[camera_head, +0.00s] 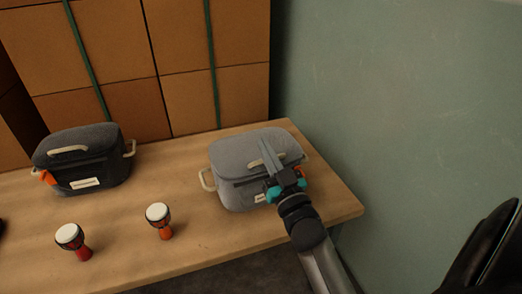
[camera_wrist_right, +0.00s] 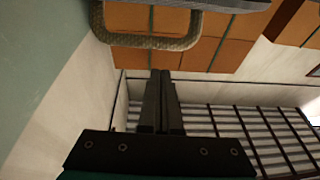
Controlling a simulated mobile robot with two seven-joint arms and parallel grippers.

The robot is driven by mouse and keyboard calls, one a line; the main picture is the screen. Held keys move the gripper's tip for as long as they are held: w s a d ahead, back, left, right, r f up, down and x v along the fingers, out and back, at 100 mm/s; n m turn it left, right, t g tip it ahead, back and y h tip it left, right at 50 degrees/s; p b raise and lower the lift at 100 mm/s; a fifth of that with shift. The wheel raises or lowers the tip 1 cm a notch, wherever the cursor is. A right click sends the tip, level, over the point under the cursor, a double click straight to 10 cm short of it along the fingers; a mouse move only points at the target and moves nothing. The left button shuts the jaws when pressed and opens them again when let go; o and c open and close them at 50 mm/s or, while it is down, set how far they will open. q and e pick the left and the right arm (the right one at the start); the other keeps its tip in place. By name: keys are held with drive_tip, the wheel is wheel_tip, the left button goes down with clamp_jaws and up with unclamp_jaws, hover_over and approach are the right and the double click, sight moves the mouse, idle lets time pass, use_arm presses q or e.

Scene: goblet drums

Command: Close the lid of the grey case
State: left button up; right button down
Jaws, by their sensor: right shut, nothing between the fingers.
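The grey case (camera_head: 238,182) stands on the wooden table near its right end, and its lid (camera_head: 240,148) looks down on the body. It has a beige loop handle at its left side and a pale label on its front. My right gripper (camera_head: 267,150) is shut and empty, with its fingers over the lid; whether they touch it I cannot tell. It hides part of the lid and front. In the right wrist view the shut fingers (camera_wrist_right: 160,95) show below a beige handle (camera_wrist_right: 150,40). My left gripper is not in view.
A dark case (camera_head: 85,165) with an orange clasp stands on the table (camera_head: 200,240) at the left. Two small goblet drums, one (camera_head: 70,237) and another (camera_head: 158,218), stand in front. Stacked brown boxes (camera_head: 190,60) rise behind, and a green wall (camera_head: 400,100) is at the right.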

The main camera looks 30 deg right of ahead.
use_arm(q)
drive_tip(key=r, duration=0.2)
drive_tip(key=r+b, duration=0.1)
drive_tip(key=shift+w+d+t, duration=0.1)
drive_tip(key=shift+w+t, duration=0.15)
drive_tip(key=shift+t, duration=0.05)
use_arm(e)
drive_tip(key=f, duration=0.1)
drive_tip(key=s+f, duration=0.1)
drive_tip(key=f, duration=0.2)
drive_tip(key=shift+s+a+f, duration=0.15)
drive_tip(key=shift+s+f, duration=0.1)
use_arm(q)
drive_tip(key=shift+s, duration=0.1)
use_arm(e)
drive_tip(key=shift+f, duration=0.1)
